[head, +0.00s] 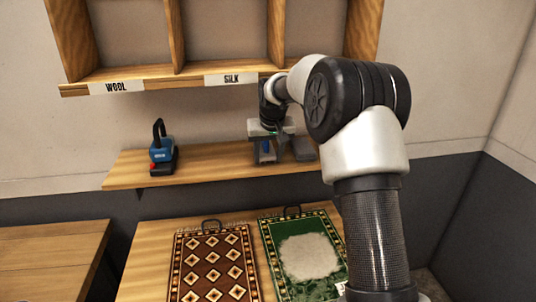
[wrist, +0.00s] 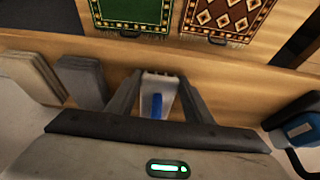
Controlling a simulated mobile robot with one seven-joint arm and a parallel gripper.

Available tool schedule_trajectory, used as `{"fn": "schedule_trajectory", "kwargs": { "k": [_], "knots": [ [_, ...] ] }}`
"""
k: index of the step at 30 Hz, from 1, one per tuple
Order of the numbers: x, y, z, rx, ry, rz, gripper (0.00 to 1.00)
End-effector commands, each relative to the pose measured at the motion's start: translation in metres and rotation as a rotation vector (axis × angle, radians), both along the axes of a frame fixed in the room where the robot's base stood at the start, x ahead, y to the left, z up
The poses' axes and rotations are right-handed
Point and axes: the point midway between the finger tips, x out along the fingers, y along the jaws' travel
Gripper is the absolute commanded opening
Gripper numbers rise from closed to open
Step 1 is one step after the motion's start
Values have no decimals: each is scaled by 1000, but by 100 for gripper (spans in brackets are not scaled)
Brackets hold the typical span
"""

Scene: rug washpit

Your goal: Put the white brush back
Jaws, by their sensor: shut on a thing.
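My gripper (head: 266,158) is low over the wall shelf, right of its middle, in the head view. In the wrist view my gripper (wrist: 154,88) is shut on a small pale thing with a blue strip, which looks like the white brush (wrist: 158,82). In the head view only its blue part (head: 266,146) shows clearly between the fingers. Its underside is hidden, and I cannot tell whether it touches the shelf. No other white brush shows.
The wooden shelf (head: 213,162) also bears a blue-and-black handled tool (head: 162,155) at left and grey blocks (head: 303,149) close right of my gripper. Brown (head: 213,265) and green (head: 335,250) rugs lie below.

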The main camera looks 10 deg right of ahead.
Motion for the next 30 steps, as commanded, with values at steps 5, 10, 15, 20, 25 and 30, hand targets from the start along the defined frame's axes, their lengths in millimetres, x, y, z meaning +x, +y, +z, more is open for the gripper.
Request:
{"fn": "schedule_trajectory", "kwargs": {
  "k": [5, 10, 15, 20, 25, 30],
  "knots": [
    [0, 0, 0, 0, -1, 0, 26],
    [-1, 0, -4, 0, 0, 0, 52],
    [-1, 0, -4, 0, 1, 0, 65],
    [-1, 0, -3, 0, 1, 0, 65],
    [-3, 0, 7, -1, -1, 0, 65],
    [-14, 0, 34, 0, -3, 0, 65]
  ]
}}
